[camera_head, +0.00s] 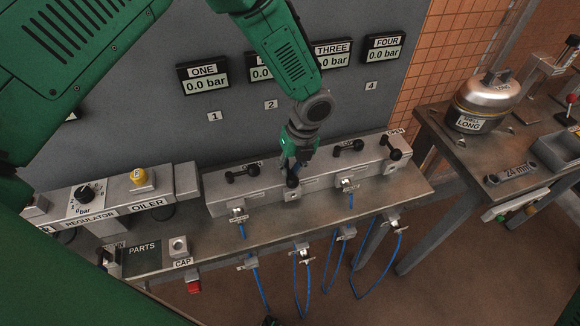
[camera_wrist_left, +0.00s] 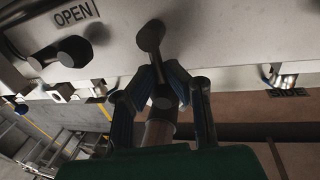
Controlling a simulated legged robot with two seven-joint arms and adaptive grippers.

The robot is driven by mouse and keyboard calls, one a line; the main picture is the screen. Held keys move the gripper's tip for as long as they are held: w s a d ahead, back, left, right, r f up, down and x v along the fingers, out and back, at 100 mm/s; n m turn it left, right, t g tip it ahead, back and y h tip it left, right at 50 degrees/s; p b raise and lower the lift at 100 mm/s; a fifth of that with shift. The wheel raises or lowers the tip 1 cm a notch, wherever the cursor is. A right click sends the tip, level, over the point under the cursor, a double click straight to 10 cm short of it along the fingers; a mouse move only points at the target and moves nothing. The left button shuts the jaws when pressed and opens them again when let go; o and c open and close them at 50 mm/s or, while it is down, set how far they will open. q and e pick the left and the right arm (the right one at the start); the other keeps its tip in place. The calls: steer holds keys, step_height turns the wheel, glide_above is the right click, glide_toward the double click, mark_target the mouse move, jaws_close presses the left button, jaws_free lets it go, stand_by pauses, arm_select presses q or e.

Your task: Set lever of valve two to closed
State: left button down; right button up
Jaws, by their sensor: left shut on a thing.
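The lever of valve two (camera_head: 292,180) is black, with a round knob, on the grey valve block (camera_head: 225,205). My left gripper (camera_head: 294,164) reaches down to it from above. In the left wrist view, the fingers of my left gripper (camera_wrist_left: 162,90) are shut on the lever's knob, one on each side. There the lever (camera_wrist_left: 151,38) runs from its pivot on the pale block face down between the fingers. The gripper and arm hide part of the lever and its label in the head view. My right gripper is in neither view.
Levers of valve one (camera_head: 242,173), three (camera_head: 349,147) and four (camera_head: 396,150) sit along the same block. Blue hoses (camera_head: 306,280) hang below. A regulator block (camera_head: 90,205) stands at left, and a side table (camera_head: 440,130) with a metal shell (camera_head: 487,100) at right.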

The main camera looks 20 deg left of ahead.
arm_select(q)
steer(key=shift+d+r, duration=0.1)
steer(key=shift+d, duration=0.2)
steer(key=c, duration=1.6)
jaws_free()
steer(key=shift+s+d+r, duration=0.1)
steer(key=shift+s, duration=0.1)
steer(key=shift+d, duration=0.1)
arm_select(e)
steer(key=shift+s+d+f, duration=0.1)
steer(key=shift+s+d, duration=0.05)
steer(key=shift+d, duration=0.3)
arm_select(q)
steer(key=shift+w, duration=0.1)
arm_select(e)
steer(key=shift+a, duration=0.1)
arm_select(q)
steer(key=shift+a+r, duration=0.15)
steer(key=shift+a, duration=0.05)
steer(key=r, duration=0.3)
steer(key=w+d+r, duration=0.1)
steer(key=r, duration=0.3)
steer(key=d+r, duration=0.1)
steer(key=r, duration=0.3)
steer(key=shift+w+d+r, duration=0.1)
steer(key=shift+w+d, duration=0.05)
steer(key=shift+w, duration=0.1)
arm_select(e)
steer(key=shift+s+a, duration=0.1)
